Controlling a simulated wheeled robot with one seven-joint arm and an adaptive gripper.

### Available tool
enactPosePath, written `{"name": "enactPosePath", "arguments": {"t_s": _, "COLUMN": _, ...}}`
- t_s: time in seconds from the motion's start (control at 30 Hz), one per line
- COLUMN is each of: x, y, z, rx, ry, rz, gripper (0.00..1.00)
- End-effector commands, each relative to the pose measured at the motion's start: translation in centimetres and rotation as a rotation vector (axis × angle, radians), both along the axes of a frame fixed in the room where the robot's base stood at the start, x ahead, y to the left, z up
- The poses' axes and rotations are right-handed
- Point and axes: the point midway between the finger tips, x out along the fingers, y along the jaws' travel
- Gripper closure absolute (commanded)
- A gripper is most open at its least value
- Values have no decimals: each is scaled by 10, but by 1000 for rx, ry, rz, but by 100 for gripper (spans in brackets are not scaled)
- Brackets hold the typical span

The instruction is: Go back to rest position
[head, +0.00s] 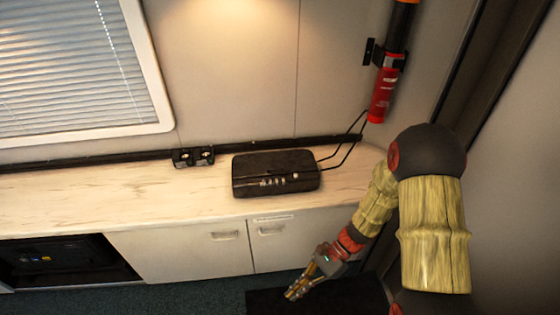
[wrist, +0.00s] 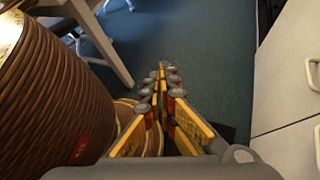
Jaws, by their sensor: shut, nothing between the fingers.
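My gripper (head: 294,292) hangs low at the lower middle of the head view, in front of the cabinet doors and above a dark block or mat. My arm comes in from the right side and bends down to it. In the wrist view, the yellow and black fingers of my gripper (wrist: 162,68) come together at their tips over the dark green floor (wrist: 200,45). Nothing shows between them.
The counter (head: 100,197) holds a dark box with cables (head: 275,173) and a small black socket unit (head: 193,157). A red extinguisher (head: 382,95) hangs on the wall. White cabinet doors (wrist: 288,75) stand close on the right in the wrist view. A table leg (wrist: 105,42) is at upper left.

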Motion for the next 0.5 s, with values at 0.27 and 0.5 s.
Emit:
{"name": "enactPosePath", "arguments": {"t_s": 0.27, "x": -10, "y": -56, "z": 70, "rx": -103, "ry": -404, "rz": 398, "gripper": 100}}
{"name": "enactPosePath", "arguments": {"t_s": 0.5, "x": -13, "y": -99, "z": 128, "rx": -225, "ry": -687, "rz": 683, "gripper": 100}}
